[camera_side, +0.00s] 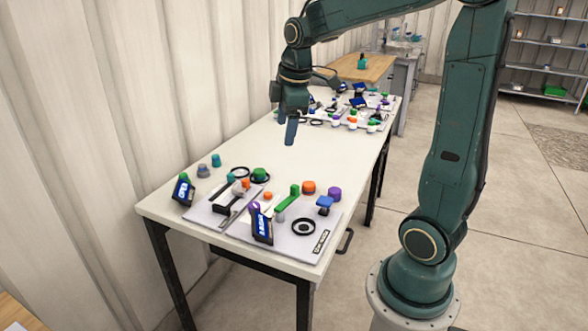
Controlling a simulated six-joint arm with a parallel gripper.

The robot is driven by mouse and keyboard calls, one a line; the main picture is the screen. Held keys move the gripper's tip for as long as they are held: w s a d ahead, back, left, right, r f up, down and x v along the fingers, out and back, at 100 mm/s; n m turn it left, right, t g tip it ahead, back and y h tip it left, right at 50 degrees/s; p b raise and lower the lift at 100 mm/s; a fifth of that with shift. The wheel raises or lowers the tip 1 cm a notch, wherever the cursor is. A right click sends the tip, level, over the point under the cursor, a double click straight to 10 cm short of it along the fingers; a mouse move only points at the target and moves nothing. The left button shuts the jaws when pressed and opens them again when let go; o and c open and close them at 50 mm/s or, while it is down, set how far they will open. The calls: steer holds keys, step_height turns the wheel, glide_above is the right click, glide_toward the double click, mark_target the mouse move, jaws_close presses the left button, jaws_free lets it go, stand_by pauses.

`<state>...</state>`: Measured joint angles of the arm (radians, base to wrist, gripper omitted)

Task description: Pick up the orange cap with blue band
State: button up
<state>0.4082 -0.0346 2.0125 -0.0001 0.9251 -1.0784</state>
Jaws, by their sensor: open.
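Several orange pieces show in the side view. A larger orange cap (308,188) stands on the white table at the back edge of the near group, between a green piece and a purple cap. A smaller orange piece (268,195) sits on the near panel, and another (352,126) is in the far group. I cannot make out a blue band on any of them. My gripper (290,132) is open and points down over the middle of the table, apart from both groups. I see nothing held in it.
The white table (300,150) is clear between the two groups. Near panels (310,242) hold a black ring, blue displays, a green lever (288,203) and a blue valve-like piece (324,203). A purple cap (334,194) stands close to the larger orange cap. A ribbed wall runs along the left.

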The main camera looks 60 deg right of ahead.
steer(key=w+d+f+n+g, duration=0.1)
steer(key=w+d+f+n, duration=0.1)
steer(key=d+f, duration=0.3)
steer(key=w+d+f+n+g, duration=0.1)
steer(key=w+d+f+n, duration=0.15)
steer(key=d, duration=0.55)
steer(key=n+y, duration=0.1)
steer(key=n, duration=0.2)
glide_above(309, 183)
step_height(309, 183, down, 8)
steer(key=shift+f+g, duration=0.25)
steer(key=shift+g, duration=0.05)
steer(key=shift+f, duration=4.3)
steer(key=shift+f, duration=2.55)
steer(key=c, duration=1.1)
